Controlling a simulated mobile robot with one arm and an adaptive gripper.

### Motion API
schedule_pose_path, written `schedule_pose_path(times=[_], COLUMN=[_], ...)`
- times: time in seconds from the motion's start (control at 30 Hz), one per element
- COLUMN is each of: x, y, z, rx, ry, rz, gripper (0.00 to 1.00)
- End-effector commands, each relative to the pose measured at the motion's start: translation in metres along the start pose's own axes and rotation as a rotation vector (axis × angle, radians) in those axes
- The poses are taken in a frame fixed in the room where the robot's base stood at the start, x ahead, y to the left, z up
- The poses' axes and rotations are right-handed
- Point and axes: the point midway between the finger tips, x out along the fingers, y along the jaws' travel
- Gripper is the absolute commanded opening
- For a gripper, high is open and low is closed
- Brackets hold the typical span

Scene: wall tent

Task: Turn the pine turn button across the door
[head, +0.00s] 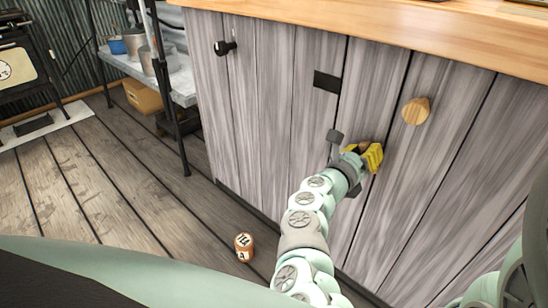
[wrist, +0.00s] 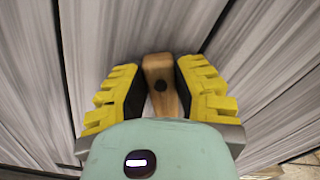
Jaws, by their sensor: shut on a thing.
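The pine turn button (wrist: 157,68) is a light-brown wooden block with a dark round screw head in its face, seen in the wrist view. My gripper (wrist: 161,82) has its yellow ribbed fingers on both sides of it and is shut on it. The block runs roughly lengthwise between the fingers; its near end is hidden by my wrist. In the head view, my gripper (head: 370,156) is against the grey plank front (head: 385,205) and mostly covers the button. The seam between door and frame is hard to make out there.
A round wooden knob (head: 415,110) sits up and right of my gripper. A black plate (head: 326,81) and a black knob (head: 225,47) are farther left on the front. A small orange-brown can (head: 244,247) stands on the floor. A metal shelf (head: 165,75) is at left.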

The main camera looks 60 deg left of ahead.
Motion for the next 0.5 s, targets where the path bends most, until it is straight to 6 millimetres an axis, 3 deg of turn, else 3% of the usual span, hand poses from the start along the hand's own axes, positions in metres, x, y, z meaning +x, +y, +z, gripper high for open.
schedule_pose_path(times=[0.5], x=[-0.0001], y=[0.0006], z=[-0.0003], rx=[-0.494], ry=[0.008], rz=[0.006], gripper=[0.00])
